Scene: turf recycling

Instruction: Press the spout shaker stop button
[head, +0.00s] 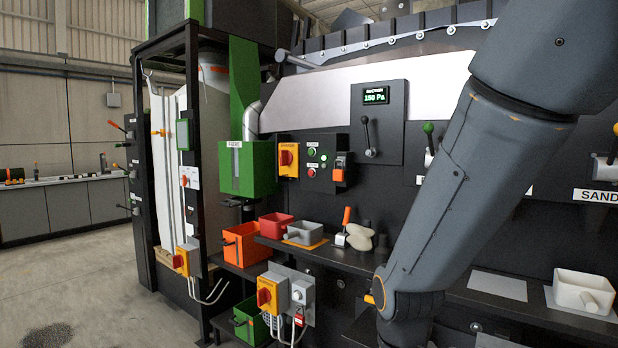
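A dark control panel (312,158) is on the machine front, to the right of a green spout box (247,168). It carries a green button (311,152) on top and a red button (311,172) below it, each with a small label too small to read surely. Left of the buttons is a red rotary switch on a yellow plate (288,159). I cannot tell from the labels which button belongs to the spout shaker. My arm crosses the right side of the view, apart from the panel. My gripper is out of the picture, below the bottom edge.
Below the panel, a shelf holds a red bin (275,226), a grey scoop box (304,233) and an orange-handled tool (345,222). An orange bin (241,244) and a lower switch box (272,292) with cables stick out at left. The floor at left is open.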

